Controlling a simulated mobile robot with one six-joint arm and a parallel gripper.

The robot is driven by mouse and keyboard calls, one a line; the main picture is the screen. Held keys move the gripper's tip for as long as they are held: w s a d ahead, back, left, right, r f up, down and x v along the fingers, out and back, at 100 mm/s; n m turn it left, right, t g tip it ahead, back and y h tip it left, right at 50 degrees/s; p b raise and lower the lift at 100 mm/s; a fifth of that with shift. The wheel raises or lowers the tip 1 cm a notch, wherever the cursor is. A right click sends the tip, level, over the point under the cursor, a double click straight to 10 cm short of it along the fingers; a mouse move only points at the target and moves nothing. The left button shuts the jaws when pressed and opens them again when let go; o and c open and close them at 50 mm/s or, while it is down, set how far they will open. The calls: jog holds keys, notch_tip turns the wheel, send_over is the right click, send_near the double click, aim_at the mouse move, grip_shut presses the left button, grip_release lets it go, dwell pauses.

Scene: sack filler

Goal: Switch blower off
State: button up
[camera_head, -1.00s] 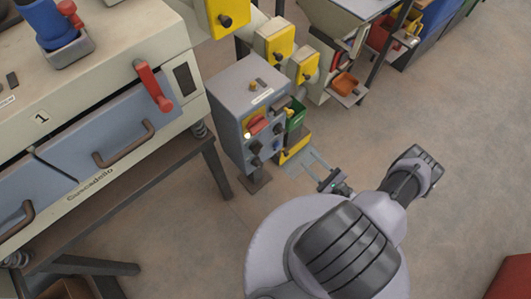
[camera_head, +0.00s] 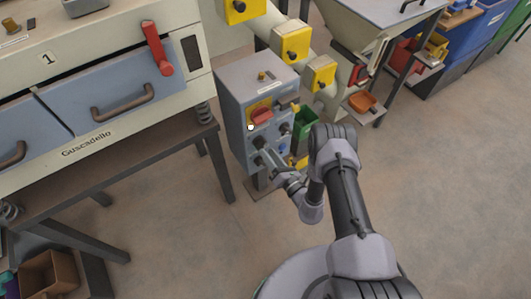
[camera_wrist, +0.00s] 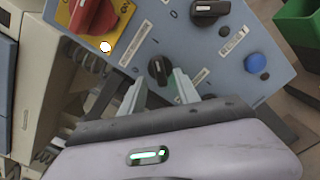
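A blue-grey control box (camera_head: 238,90) stands on a post in the head view. Its front carries a red rotary switch (camera_head: 262,116) on a yellow plate, a lit white lamp (camera_head: 250,127), black knobs and a blue button (camera_wrist: 255,63). Another black knob (camera_wrist: 208,10) sits higher on the panel, pointer roughly sideways.
A cream machine with a red lever (camera_head: 157,48) and blue drawers stands left of the box. Yellow switch boxes (camera_head: 291,42) line a pipe behind it. A green bin (camera_head: 305,122) is close on the box's right. Open floor lies to the right.

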aim_at(261, 144)
jog(key=x, duration=0.3)
jog(key=shift+w+b, duration=0.15)
jog(key=shift+b, duration=0.2)
grip_shut()
